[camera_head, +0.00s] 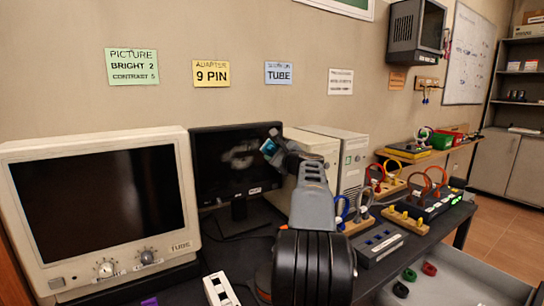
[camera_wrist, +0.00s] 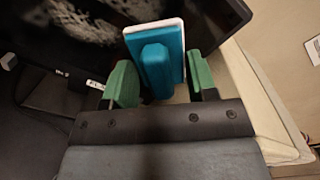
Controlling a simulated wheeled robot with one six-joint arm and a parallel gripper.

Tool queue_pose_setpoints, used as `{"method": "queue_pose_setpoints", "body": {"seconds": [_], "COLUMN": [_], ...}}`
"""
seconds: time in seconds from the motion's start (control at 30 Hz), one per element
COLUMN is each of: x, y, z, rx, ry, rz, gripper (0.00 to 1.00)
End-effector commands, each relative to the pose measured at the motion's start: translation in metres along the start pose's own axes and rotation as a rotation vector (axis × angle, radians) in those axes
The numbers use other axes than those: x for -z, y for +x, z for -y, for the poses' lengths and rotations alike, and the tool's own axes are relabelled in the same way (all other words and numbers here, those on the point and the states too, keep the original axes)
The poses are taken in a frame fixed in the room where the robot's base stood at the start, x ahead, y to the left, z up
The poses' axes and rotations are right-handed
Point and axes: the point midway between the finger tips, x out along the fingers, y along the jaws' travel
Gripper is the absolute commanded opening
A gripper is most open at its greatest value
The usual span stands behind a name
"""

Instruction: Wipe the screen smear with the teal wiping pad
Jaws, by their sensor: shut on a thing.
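The teal wiping pad (camera_wrist: 157,62) has a teal block handle and a white edge, and it stands between the green fingertips of my gripper (camera_wrist: 160,82) in the wrist view. My gripper is shut on it. In the head view the pad (camera_head: 269,147) shows small at the end of my gripper (camera_head: 275,143), in front of the right part of the black flat screen (camera_head: 210,160). A pale greyish smear (camera_head: 240,155) lies on that screen, left of the pad. The smear also shows at the upper left of the wrist view (camera_wrist: 92,20). Whether the pad touches the screen cannot be told.
A beige CRT monitor (camera_head: 95,205) stands left of the flat screen. Beige computer towers (camera_head: 350,160) stand to its right, close to my arm. Wooden boards with coloured cable loops (camera_head: 385,185) and a grey box with sockets (camera_head: 380,243) occupy the table's right side.

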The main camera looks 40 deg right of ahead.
Motion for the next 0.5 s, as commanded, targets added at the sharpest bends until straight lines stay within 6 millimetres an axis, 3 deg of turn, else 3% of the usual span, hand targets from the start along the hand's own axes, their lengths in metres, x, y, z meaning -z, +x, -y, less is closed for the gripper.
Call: {"method": "queue_pose_setpoints", "body": {"seconds": [0.5], "x": [-0.0004], "y": [-0.0058], "z": [-0.0001], "rx": [0.0], "ry": [0.0], "rz": [0.001], "gripper": [0.33]}}
